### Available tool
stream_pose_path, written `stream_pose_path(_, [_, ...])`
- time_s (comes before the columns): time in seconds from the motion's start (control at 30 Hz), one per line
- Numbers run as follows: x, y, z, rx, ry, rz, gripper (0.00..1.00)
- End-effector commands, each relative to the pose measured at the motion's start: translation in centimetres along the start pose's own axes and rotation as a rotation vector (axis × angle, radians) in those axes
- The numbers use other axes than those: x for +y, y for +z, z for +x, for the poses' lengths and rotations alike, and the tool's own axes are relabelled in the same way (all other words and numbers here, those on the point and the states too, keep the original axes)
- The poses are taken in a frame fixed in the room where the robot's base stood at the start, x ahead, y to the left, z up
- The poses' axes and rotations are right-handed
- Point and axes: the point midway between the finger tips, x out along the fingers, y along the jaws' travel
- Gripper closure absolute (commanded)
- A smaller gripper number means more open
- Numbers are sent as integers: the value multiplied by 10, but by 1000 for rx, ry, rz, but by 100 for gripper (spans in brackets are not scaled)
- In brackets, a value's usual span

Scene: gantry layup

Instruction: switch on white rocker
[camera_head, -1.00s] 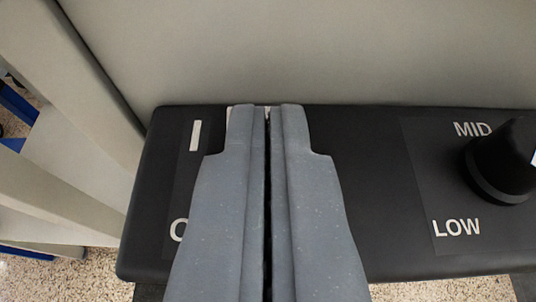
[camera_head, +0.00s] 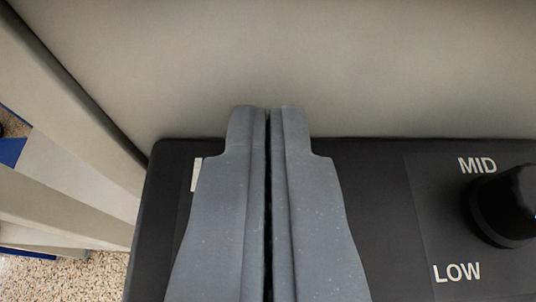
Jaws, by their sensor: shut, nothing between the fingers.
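My gripper (camera_head: 267,112) is shut and empty, its two grey fingers side by side in the middle of the view. It covers part of a black control panel (camera_head: 375,200). The white rocker is not visible now; my fingers hide the part of the panel beside the white "I" mark (camera_head: 196,174). That mark is partly covered by the left finger. The fingertips reach past the panel's far edge in the picture, in front of a plain grey-beige surface. I cannot tell whether the fingers touch anything.
A black knob (camera_head: 505,205) stands up on the panel at the right, beside the labels MID (camera_head: 477,165) and LOW (camera_head: 457,272). A beige wall (camera_head: 380,65) rises behind the panel. Beige beams (camera_head: 75,90) and speckled floor (camera_head: 85,275) lie at the left.

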Motion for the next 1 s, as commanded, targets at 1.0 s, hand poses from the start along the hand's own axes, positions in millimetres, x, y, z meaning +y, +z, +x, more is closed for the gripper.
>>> stream_pose_path(1.0, [-1, -47, -62, -4, -1, 0, 100])
